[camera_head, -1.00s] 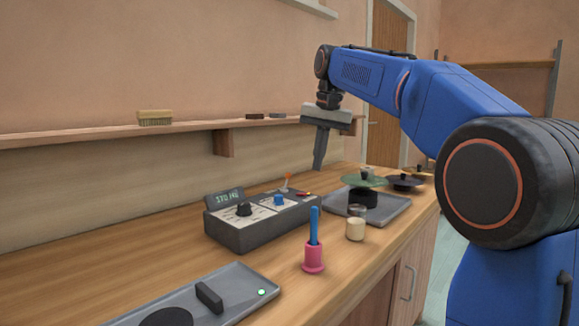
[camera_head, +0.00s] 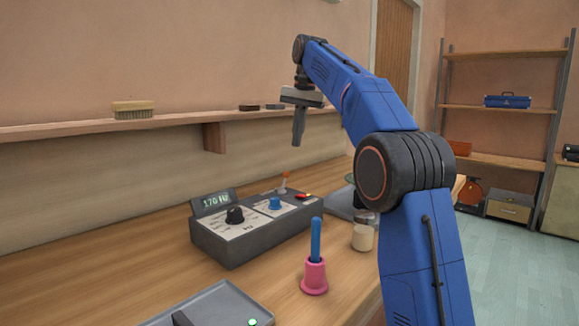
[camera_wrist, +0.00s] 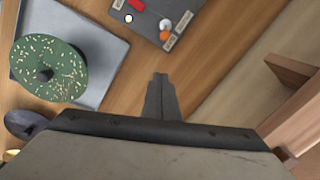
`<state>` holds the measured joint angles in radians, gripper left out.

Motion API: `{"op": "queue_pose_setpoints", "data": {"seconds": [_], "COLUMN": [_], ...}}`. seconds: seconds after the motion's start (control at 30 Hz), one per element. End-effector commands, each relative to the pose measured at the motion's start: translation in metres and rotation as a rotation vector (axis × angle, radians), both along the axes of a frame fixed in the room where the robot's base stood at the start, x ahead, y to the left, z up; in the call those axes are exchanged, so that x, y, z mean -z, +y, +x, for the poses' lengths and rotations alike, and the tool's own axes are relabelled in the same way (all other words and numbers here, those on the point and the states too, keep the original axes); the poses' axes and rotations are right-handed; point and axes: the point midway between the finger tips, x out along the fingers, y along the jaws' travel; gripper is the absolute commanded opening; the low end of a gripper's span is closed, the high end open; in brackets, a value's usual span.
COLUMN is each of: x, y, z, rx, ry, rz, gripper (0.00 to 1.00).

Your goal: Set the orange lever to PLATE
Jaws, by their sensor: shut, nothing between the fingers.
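The orange lever (camera_head: 284,181) stands at the back of the grey control box (camera_head: 240,248), with a small orange tip on a pale stem. In the wrist view the orange tip (camera_wrist: 164,36) shows near the top, beside two small labels too blurred to read. I cannot tell which label the lever points to. My gripper (camera_head: 298,143) is shut and empty, pointing down in the air above the lever and apart from it. Its fingers (camera_wrist: 160,82) also show in the wrist view, lower in the picture than the lever.
The box carries a black knob (camera_head: 235,214), a blue knob (camera_head: 275,202) and a display (camera_head: 213,201). A pink holder (camera_head: 314,276) with a blue stick and a jar (camera_head: 362,236) stand in front. A green speckled disc (camera_wrist: 48,72) is on a grey tray (camera_wrist: 112,60). A shelf (camera_head: 160,127) runs along the wall.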

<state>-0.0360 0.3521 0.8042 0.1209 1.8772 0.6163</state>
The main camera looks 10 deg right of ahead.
Motion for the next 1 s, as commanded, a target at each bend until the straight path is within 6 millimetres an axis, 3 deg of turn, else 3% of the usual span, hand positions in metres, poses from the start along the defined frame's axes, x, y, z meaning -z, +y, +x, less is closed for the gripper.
{"op": "queue_pose_setpoints", "data": {"seconds": [0.37,0.9,1.0], "x": [0.011,0.098,0.094], "y": [0.001,0.012,0.018], "z": [0.001,0.009,-0.002], "rx": [0.000,0.000,-0.002], "ry": [0.002,0.002,-0.003], "rz": [0.000,0.000,0.001], "gripper": [0.00,0.00,0.00]}}
